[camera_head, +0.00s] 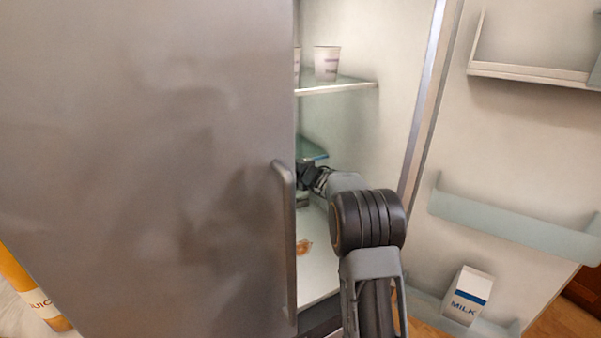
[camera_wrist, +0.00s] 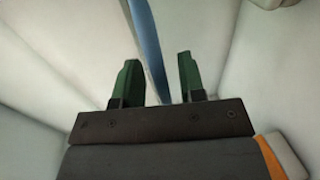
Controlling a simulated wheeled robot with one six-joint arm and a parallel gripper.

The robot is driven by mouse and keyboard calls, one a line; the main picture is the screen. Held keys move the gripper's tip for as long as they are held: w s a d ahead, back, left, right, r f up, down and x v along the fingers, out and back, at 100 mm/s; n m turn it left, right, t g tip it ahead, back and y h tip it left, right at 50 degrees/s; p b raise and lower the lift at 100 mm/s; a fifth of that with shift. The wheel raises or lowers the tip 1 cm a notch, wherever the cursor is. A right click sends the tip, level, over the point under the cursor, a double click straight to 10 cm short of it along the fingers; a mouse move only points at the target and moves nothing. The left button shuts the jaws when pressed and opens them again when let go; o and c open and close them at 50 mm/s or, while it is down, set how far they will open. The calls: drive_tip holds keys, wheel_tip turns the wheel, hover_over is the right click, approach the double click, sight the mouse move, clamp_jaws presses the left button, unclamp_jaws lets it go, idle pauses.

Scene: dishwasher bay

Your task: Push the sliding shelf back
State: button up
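A glass shelf (camera_head: 312,148) with a bluish front edge shows inside the fridge in the head view, mostly hidden behind the closed left door and my arm. Which shelf slides is not marked; this one lies nearest my gripper. My arm reaches into the fridge, and my gripper is partly hidden by the door's edge. In the wrist view my gripper (camera_wrist: 158,80) has two green fingers standing apart with nothing clamped. A blue shelf edge (camera_wrist: 148,45) runs through the gap between them; I cannot tell whether it touches a finger.
An upper shelf (camera_head: 345,87) holds a striped cup (camera_head: 327,63). The left door (camera_head: 150,150) with its handle (camera_head: 286,240) stands close beside my arm. The open right door has bins (camera_head: 515,222) and a milk carton (camera_head: 467,295). A small brown item (camera_head: 304,246) lies on the lower surface.

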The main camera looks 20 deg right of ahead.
drive_tip(key=b+v, duration=0.1)
drive_tip(key=v, duration=1.2)
drive_tip(key=shift+s+b, duration=0.3)
